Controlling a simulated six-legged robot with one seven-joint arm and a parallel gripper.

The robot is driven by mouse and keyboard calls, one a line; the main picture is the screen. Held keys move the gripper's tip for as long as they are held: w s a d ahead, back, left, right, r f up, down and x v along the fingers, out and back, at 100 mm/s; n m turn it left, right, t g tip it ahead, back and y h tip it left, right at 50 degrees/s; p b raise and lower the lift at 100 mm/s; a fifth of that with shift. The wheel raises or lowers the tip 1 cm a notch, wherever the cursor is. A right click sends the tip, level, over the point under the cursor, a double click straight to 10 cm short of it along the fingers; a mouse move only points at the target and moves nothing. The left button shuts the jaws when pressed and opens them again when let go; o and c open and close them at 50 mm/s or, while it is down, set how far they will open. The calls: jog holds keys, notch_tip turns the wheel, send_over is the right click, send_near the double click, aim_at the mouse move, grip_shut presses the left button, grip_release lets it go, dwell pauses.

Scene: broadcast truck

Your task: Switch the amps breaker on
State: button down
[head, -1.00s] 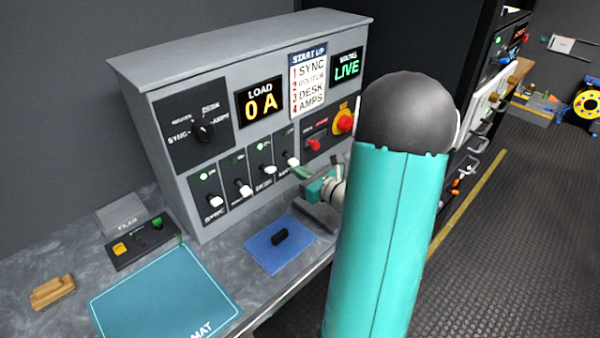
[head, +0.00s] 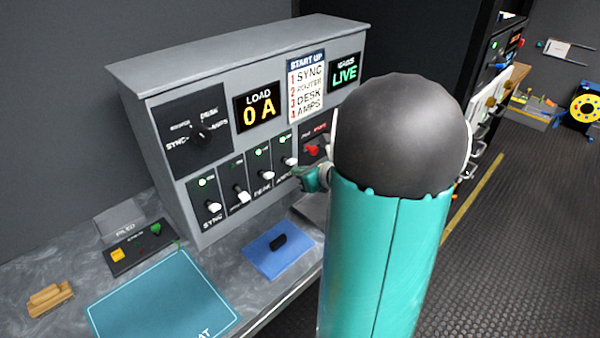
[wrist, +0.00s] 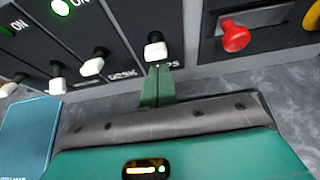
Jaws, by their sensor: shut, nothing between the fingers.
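The amps breaker (head: 289,160) is the rightmost of a row of white-tipped levers on the grey console. In the wrist view its white tip (wrist: 155,50) sits just above my fingertips, with part of its label showing beside them. My gripper (head: 297,171) is in front of the console's lower right. In the wrist view its green fingers (wrist: 157,70) are shut together and empty, just under the amps lever; I cannot tell whether they touch it. The amps lamp is outside the wrist view. The load display (head: 258,106) reads 0 A.
The desk lever (wrist: 92,66) is left of my fingers; a red knob (wrist: 235,37) is to the right. A start-up list (head: 307,82) is on the console. A blue pad (head: 262,260) with a black piece (head: 278,242) and a teal mat (head: 165,300) lie on the counter.

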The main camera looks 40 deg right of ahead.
jog(key=shift+r, duration=0.75)
jog(key=shift+d, duration=0.1)
